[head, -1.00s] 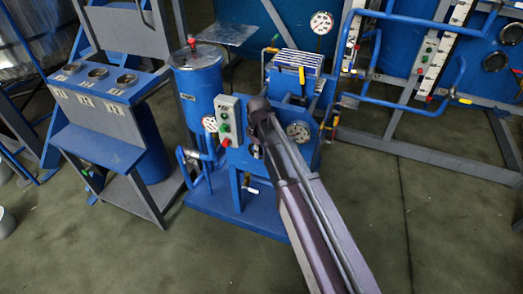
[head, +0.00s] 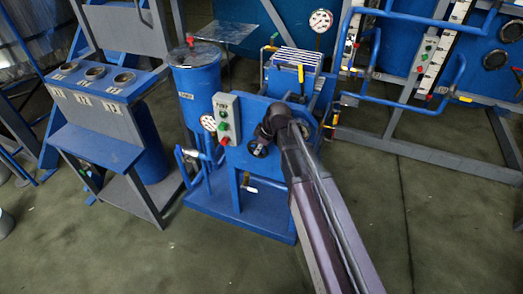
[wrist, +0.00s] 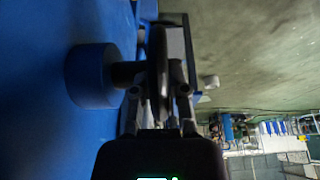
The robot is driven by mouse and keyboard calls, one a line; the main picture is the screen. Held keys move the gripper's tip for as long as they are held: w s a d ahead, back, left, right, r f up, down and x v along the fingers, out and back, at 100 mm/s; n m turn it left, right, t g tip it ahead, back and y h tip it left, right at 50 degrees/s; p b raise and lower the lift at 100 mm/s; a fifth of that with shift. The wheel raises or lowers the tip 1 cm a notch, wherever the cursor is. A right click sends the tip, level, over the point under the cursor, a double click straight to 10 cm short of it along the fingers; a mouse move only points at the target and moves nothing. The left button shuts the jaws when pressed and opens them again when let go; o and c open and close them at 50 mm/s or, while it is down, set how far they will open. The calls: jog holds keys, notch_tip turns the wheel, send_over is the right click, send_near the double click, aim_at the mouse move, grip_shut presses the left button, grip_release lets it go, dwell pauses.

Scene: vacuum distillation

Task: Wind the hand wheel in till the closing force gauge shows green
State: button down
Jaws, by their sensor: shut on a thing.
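In the wrist view the hand wheel (wrist: 157,58) is a thin dark disc seen edge-on, on a short dark shaft from a round blue boss (wrist: 90,76). My gripper (wrist: 158,98) has one finger on each side of the rim and is shut on it. In the head view, part of the dark wheel (head: 257,149) shows on the front of the blue press (head: 242,175), beside my arm. My arm hides the gripper and the larger dial on the press front there. A smaller white gauge (head: 208,123) shows left of the control box; its reading is too small to tell.
A grey control box (head: 226,118) with green and red buttons is close left of the wheel. A blue cylindrical tank (head: 196,85) stands behind it. A blue bench with round openings (head: 95,73) is at left. The floor in front is clear.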

jog(key=shift+s+f, duration=0.1)
jog(key=shift+s, duration=0.25)
jog(key=c, duration=0.6)
grip_release()
jog(key=shift+a, duration=0.1)
jog(key=shift+c, duration=0.2)
jog(key=shift+w, duration=0.1)
jog(key=shift+w+r+p, duration=0.2)
jog(key=shift+r+p, duration=0.75)
jog(key=shift+p, duration=0.1)
notch_tip(320, 180, up, 12)
jog(key=g+h+p, duration=0.1)
jog(key=h+p, duration=0.3)
jog(key=p, duration=0.9)
jog(key=shift+r+g, duration=0.2)
jog(key=shift+g, duration=0.1)
jog(key=shift+f, duration=0.15)
